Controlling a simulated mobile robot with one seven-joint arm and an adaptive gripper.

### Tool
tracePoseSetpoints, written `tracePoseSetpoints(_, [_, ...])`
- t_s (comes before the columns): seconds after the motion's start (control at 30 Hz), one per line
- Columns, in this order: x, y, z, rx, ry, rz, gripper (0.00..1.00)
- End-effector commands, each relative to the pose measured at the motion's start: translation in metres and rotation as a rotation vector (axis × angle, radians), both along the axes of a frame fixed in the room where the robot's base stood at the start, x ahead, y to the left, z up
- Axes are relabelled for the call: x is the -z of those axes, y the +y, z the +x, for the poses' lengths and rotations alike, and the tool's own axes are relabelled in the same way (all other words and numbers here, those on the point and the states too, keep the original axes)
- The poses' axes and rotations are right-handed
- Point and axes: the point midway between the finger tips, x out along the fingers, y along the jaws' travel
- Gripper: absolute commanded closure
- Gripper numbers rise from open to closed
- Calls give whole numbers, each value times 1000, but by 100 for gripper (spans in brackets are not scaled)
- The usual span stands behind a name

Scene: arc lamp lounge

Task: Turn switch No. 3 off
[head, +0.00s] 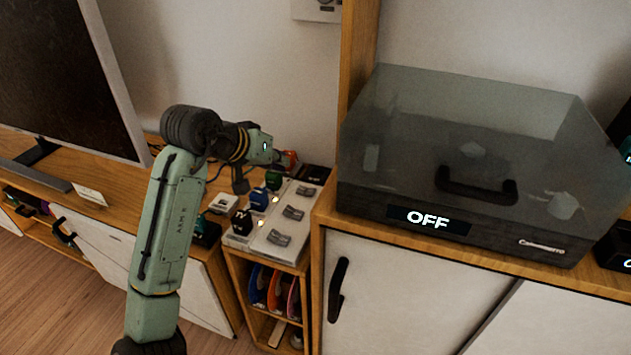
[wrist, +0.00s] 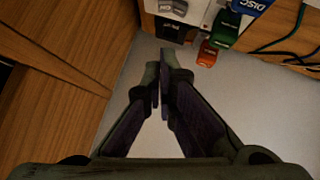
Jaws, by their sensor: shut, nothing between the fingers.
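A pale switch panel (head: 268,245) stands on the low wooden unit in the head view, with a row of grey rocker switches (head: 293,213). Black, blue (head: 258,199), green (head: 273,180) and red plugs line its left side. Numbers are too small to read, so I cannot tell which switch is No. 3. In the wrist view a grey rocker (wrist: 172,8) shows at the top edge, with the blue, green (wrist: 226,27) and orange-red (wrist: 207,53) plugs beside it. My gripper (head: 240,184) points down near the panel's far left; its shut, empty fingers (wrist: 161,72) show in the wrist view.
A smoky-lidded turntable (head: 450,130) with an "OFF" display stands on the cabinet to the right. A wooden post (head: 358,50) rises beside the panel. A television (head: 65,75) stands left. Dark cables (wrist: 285,45) run near the plugs, close to the wall.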

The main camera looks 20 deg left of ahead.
Motion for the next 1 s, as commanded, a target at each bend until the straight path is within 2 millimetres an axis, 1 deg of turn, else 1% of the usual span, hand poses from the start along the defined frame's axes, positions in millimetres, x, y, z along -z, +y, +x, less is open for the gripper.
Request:
tracePoseSetpoints(0.23, [0,0,2,-1,-4,1,100])
tracePoseSetpoints(0.37, [7,-3,9,-1,-4,1,100])
tracePoseSetpoints(0.47, [18,-7,20,0,-3,0,100])
tracePoseSetpoints(0.8, [66,-24,70,0,-3,1,100])
tracePoseSetpoints(0.83, [70,-25,73,-1,-4,1,100])
tracePoseSetpoints(0.9, [81,-28,70,-3,-5,1,100])
tracePoseSetpoints(1.0, [93,-32,70,-3,-6,1,100])
